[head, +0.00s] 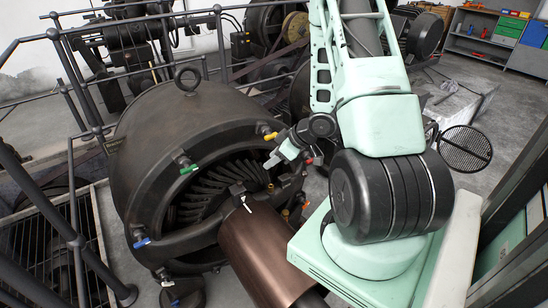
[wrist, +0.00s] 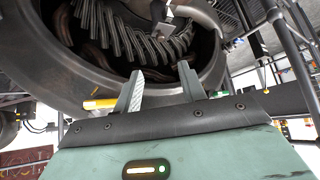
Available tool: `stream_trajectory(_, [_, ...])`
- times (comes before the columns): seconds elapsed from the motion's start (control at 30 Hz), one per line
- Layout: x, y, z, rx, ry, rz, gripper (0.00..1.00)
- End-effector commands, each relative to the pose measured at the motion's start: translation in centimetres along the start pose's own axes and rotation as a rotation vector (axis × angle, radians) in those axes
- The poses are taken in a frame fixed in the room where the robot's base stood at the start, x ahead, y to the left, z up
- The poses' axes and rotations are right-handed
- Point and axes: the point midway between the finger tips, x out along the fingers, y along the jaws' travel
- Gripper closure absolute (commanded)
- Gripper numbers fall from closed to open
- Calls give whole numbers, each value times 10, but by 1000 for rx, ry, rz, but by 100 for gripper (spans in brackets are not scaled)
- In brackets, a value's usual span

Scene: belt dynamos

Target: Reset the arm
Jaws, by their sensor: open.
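My gripper (wrist: 160,92) is open in the wrist view, its two fingers apart with nothing between them. In the head view my gripper (head: 287,155) is small, held in front of the right side of the large dark dynamo (head: 160,130). My arm reaches up and folds back down toward the machine. In the wrist view the dynamo's ring housing (wrist: 60,60) and curved inner windings (wrist: 115,28) fill the space beyond the fingertips. I cannot tell how far the fingertips are from the housing.
A brown cylinder (head: 262,252) extends from the dynamo toward me. Colored handles, such as a green one (head: 188,169) and a blue one (head: 142,243), sit on the dynamo's rim. Metal railings (head: 72,150) stand at left. A round mesh disc (head: 465,149) is at right, near open floor.

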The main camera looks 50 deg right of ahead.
Motion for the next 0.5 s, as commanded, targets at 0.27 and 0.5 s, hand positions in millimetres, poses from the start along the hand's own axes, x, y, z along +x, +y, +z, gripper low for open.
stream_trajectory(0.27, [0,0,0,0,0,0,59])
stream_trajectory(0.5, [4,-6,-18,-25,-24,13,59])
